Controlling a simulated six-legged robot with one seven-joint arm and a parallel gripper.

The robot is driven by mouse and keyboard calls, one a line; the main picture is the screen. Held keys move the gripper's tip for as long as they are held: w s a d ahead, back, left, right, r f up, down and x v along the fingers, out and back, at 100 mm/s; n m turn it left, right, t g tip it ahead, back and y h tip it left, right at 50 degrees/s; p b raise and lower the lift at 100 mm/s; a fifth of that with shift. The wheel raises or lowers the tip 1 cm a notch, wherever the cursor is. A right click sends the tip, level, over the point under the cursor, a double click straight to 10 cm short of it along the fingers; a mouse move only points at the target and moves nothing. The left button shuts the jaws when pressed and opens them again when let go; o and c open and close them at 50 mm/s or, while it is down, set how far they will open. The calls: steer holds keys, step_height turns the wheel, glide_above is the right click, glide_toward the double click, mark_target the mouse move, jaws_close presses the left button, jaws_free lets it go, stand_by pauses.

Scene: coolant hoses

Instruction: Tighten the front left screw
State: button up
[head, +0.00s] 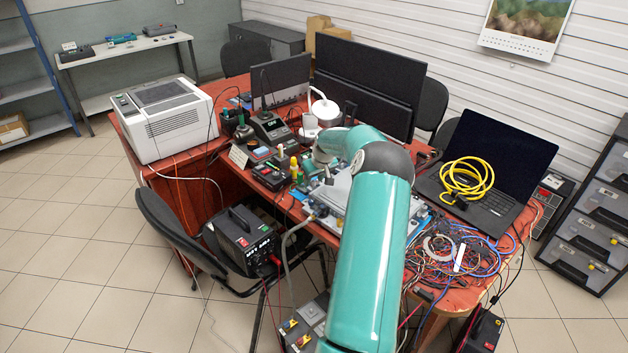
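My teal arm reaches from the bottom of the head view over the red-topped table (468,297). Its wrist end is low over a cluttered grey-and-blue assembly (323,214) in the middle of the table. My arm covers much of this assembly. My gripper's fingers cannot be made out among the small parts there, so I cannot tell whether they are open or touching anything. The front left screw is hidden or too small to see. A grey hose (287,240) hangs over the table's front edge near the assembly.
A printer (168,118) stands at the left and a soldering station (270,128) behind the assembly. A laptop (490,165) with a yellow cable coil (466,178) and tangled wires (455,250) fill the right. A chair (180,232) and a black power unit (240,240) stand in front.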

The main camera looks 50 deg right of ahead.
steer(key=shift+w+f, duration=0.15)
steer(key=shift+f, duration=0.2)
